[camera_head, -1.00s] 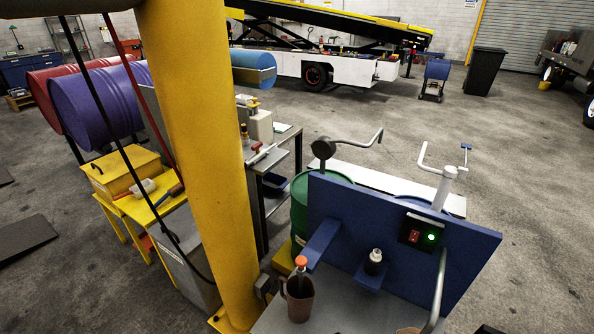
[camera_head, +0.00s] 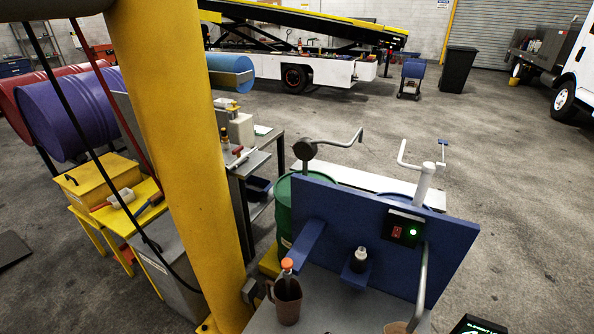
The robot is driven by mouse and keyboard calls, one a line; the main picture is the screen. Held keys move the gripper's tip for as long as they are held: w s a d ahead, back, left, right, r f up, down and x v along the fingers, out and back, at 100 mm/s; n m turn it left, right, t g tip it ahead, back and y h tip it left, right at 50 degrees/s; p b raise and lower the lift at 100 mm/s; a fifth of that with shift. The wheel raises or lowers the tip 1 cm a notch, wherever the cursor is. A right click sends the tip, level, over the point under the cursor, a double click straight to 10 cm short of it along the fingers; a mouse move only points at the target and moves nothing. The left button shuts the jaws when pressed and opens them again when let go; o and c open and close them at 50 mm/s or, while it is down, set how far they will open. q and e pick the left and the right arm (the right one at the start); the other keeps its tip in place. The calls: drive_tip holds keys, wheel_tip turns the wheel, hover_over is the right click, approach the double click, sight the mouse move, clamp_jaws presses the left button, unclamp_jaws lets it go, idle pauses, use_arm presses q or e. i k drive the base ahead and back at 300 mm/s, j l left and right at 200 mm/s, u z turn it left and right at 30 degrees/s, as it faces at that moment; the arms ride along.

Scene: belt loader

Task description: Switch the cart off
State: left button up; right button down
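The cart (camera_head: 335,319) is at the lower middle, with a grey top and an upright blue panel (camera_head: 450,238). A small black switch box (camera_head: 405,228) sits on the panel's upper right part. It carries a red rocker switch (camera_head: 396,232) and a green light (camera_head: 413,232) that is lit. A grey bent handle (camera_head: 422,285) stands just right of the box. Neither of my grippers shows in this view.
A thick yellow post (camera_head: 170,130) stands left of the cart. A brown mug (camera_head: 287,303) holding an orange-capped thing and a small dark bottle (camera_head: 359,260) are at the cart. A green drum (camera_head: 290,205) stands behind the panel. Open floor (camera_head: 530,220) lies to the right.

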sight(396, 231)
drive_tip(key=z, duration=1.35)
